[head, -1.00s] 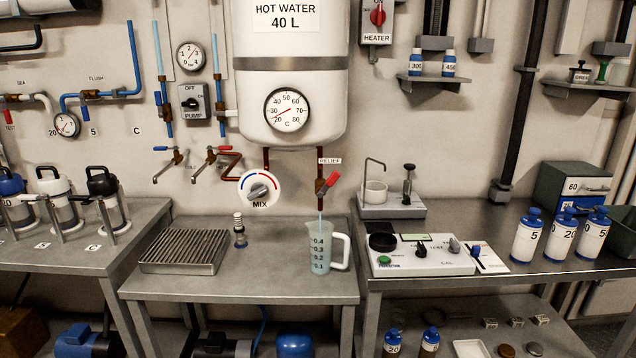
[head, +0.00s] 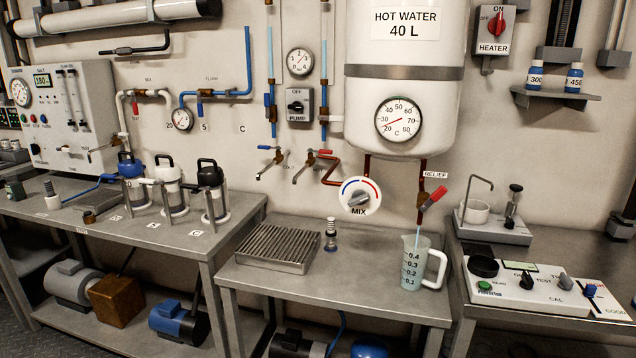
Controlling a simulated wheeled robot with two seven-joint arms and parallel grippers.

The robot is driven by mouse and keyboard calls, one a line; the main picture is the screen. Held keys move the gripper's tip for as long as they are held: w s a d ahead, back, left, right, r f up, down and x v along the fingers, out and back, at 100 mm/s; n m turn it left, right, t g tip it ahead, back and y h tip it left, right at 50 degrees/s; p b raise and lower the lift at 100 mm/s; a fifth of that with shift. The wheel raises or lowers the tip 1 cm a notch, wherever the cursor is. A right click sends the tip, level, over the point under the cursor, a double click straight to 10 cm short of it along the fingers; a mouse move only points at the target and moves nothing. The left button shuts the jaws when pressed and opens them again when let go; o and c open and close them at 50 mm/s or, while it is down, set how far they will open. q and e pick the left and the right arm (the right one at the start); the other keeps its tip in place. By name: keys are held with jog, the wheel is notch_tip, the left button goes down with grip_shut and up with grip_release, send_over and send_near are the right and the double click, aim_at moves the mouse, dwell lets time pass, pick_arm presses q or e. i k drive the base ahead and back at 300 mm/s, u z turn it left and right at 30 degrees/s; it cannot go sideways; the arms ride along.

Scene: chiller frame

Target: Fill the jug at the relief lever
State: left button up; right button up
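The clear jug (head: 413,263) with a white handle and marks 0.1 to 0.4 stands upright on the middle table, under the relief outlet. A thin pale blue stream (head: 418,238) runs from the outlet into it. The jug looks bluish nearly up to its top mark; the exact level is hard to read. The red relief lever (head: 433,199) on the copper pipe under the hot water tank (head: 405,85) is tilted up to the right. The RELIEF label (head: 435,174) is above it. Neither of my grippers is in view.
A slatted drain tray (head: 278,247) and a small dark-and-white fitting (head: 331,235) stand left of the jug. The MIX dial (head: 359,196) is on the wall above. A tester panel (head: 535,286) is on the right bench. The table front between tray and jug is clear.

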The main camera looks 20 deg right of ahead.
aim_at(440, 191)
jog(key=u, duration=0.25)
jog(key=i, duration=1.4)
jog(key=z, duration=2)
